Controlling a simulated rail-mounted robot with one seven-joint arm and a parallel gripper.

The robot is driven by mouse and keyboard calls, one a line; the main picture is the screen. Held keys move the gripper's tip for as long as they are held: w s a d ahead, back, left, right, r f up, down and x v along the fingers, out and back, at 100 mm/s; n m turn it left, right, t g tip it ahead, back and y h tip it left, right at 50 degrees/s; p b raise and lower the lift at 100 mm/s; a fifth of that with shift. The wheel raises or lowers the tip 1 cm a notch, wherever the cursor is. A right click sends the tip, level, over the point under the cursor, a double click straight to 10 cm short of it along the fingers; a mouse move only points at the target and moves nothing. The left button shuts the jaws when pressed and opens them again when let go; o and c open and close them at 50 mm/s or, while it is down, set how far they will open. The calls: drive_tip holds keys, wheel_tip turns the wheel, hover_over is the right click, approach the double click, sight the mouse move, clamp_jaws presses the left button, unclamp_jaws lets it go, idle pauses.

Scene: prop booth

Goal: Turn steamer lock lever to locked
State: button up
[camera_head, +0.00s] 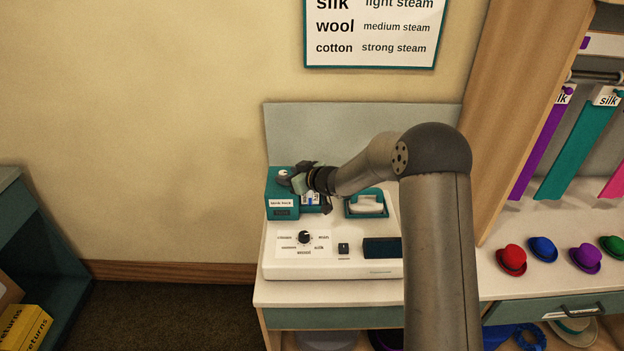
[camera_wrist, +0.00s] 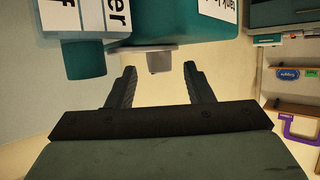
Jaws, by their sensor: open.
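The steamer (camera_head: 390,269) is a white console on the counter with a teal tank block (camera_head: 283,212) at its left rear, labelled "tank lock". A small grey-white piece (camera_wrist: 160,62), apparently the lock lever, sticks out of the teal block (camera_wrist: 150,32) in the wrist view. Which position it is in cannot be told. My gripper (camera_head: 297,178) is at the top right of the tank block in the head view. In the wrist view my gripper (camera_wrist: 160,78) is open, with the small piece between and just beyond its fingertips. I cannot see contact.
A black dial (camera_head: 305,237) and a small dark switch (camera_head: 343,249) are on the console's front. A small iron-like piece (camera_head: 366,203) sits in a teal holder right of my gripper. A grey back panel (camera_head: 350,130) stands close behind. Several hats (camera_head: 511,260) lie on the right.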

drive_tip(key=b+v, duration=0.1)
drive_tip(key=v, duration=1.4)
drive_tip(key=shift+s+d+b, duration=0.2)
drive_tip(key=shift+s+b, duration=0.1)
drive_tip(key=shift+b, duration=0.05)
drive_tip(key=s+d+r+m+h, duration=0.3)
drive_tip(key=s+d+m+h, duration=0.3)
drive_tip(key=s+d+h, duration=0.55)
drive_tip(key=s+a+f+m+g+y, duration=0.1)
drive_tip(key=s+g, duration=0.3)
drive_tip(key=s, duration=0.8)
drive_tip(key=s+a+f+m+g+y, duration=0.1)
drive_tip(key=s+g, duration=0.3)
drive_tip(key=s, duration=0.8)
drive_tip(key=shift+s+a+f+m+g, duration=0.3)
drive_tip(key=shift+s+a+f+m, duration=0.05)
drive_tip(key=shift+f+m, duration=0.2)
